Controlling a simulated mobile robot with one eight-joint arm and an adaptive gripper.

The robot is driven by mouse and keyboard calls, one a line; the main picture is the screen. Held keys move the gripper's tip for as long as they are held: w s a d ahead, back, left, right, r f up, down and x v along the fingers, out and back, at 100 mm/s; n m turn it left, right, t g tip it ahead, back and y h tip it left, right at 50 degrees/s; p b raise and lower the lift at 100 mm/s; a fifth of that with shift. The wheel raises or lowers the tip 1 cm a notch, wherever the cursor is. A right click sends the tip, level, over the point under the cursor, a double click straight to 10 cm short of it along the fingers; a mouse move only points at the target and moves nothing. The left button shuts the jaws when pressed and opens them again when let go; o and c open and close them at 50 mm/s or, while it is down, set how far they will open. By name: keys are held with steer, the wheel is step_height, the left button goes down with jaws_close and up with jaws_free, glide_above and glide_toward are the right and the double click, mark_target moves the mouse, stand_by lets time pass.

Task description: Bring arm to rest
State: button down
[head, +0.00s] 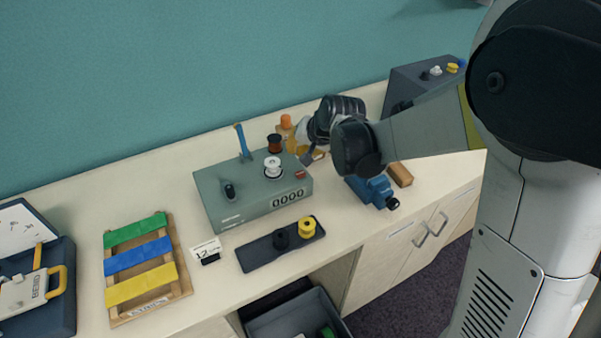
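My arm reaches in from the right over the bench, bent at a dark joint. My gripper (314,156) is at the arm's end, just behind the right back part of the grey-green box (240,205). It is small and partly hidden by my own wrist, so I cannot tell whether its fingers are open or shut, or whether they hold anything.
The box carries a white spool (273,168), a dark brown spool (274,143) and a counter. A black tray (262,255) holds a black and a yellow spool (307,228). A blue vise (373,191) and wooden block (400,175) sit below my arm. The teal wall is behind.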

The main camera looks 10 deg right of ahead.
steer(key=s+d+r+n+h+b, duration=0.1)
steer(key=s+d, duration=0.3)
steer(key=s, duration=0.5)
steer(key=s+d+r+n+h+b, duration=0.1)
steer(key=s+d+r, duration=0.1)
steer(key=s+d, duration=0.3)
steer(key=s+d+r+n+h+b, duration=0.1)
steer(key=s+d, duration=0.3)
steer(key=s, duration=0.9)
steer(key=shift+s+d+r+t+h+b, duration=0.2)
steer(key=shift+d+r+t+h+b, duration=0.15)
steer(key=shift+b, duration=0.2)
steer(key=shift+a+r, duration=0.1)
